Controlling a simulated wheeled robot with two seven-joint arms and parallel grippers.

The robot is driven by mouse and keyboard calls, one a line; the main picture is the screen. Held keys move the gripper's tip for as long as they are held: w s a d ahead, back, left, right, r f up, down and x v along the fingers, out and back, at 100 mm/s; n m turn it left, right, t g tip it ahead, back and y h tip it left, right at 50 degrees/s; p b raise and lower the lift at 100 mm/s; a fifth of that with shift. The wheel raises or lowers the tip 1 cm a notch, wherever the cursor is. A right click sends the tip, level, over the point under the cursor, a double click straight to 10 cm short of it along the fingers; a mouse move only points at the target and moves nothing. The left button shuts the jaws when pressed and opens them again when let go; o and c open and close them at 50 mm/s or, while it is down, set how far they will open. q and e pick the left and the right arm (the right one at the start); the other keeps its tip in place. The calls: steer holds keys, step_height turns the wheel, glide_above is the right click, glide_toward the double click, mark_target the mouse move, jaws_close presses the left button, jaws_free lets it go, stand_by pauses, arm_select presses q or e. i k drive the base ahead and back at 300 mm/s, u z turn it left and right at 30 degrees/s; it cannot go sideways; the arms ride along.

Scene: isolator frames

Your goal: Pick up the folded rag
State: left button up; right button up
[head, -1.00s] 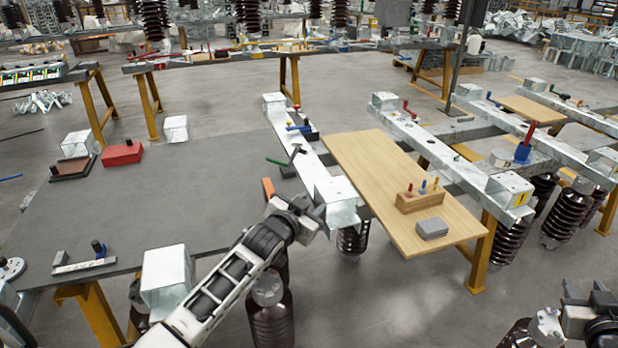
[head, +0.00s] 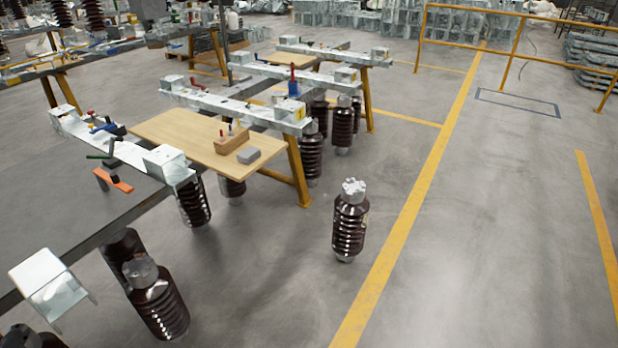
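The folded rag (head: 249,156) is a small grey block-like pad. It lies near the front right corner of the light wooden board (head: 185,138), just in front of a wooden block (head: 232,140) with small coloured-handled tools standing in it. Neither of my grippers shows in the head view now, so I cannot see whether they are open or shut. Nothing hides the rag from this side.
A grey table (head: 60,205) with steel beams stands at the left. A brown ribbed insulator (head: 348,225) stands alone on the floor right of the board. Open floor (head: 480,230) with yellow lines spreads to the right, and a yellow railing (head: 515,45) stands behind.

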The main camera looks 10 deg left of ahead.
mark_target(250, 153)
steer(key=u, duration=1.2)
steer(key=i, duration=1.1)
steer(key=z, duration=0.65)
steer(key=i, duration=1.05)
steer(key=z, duration=1.1)
